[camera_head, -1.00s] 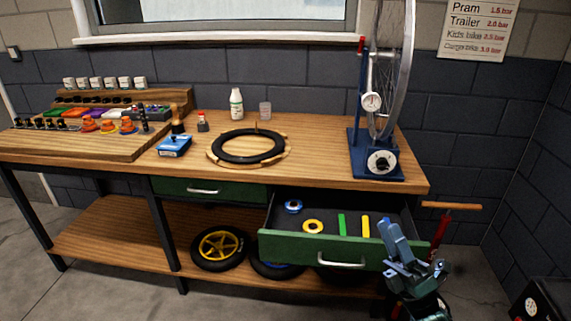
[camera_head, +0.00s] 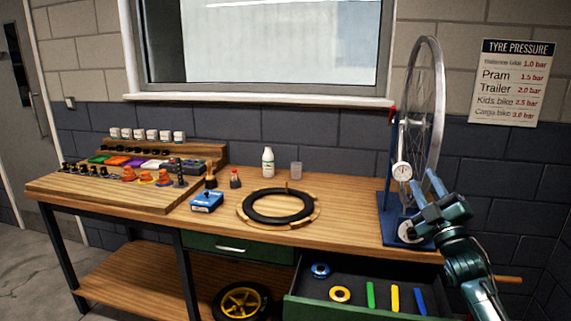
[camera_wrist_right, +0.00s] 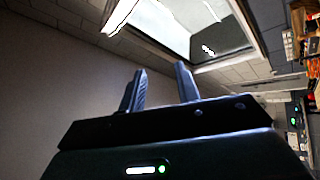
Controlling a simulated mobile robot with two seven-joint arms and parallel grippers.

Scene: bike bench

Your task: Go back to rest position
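My right gripper (camera_head: 427,189) is raised at the right of the head view, in front of the blue wheel stand (camera_head: 390,215) and above the open drawer. Its fingers point up. In the right wrist view the two fingers (camera_wrist_right: 160,88) stand apart with nothing between them. Behind them are a plain wall and the window. My left gripper is not in view.
The wooden bench (camera_head: 345,215) carries a black tyre on a wooden ring (camera_head: 278,206), a white bottle (camera_head: 268,162), a blue box (camera_head: 206,201) and a parts rack. The green drawer (camera_head: 350,310) stands open, holding tape rolls and coloured tyre levers. A wheel (camera_head: 436,110) stands at the right.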

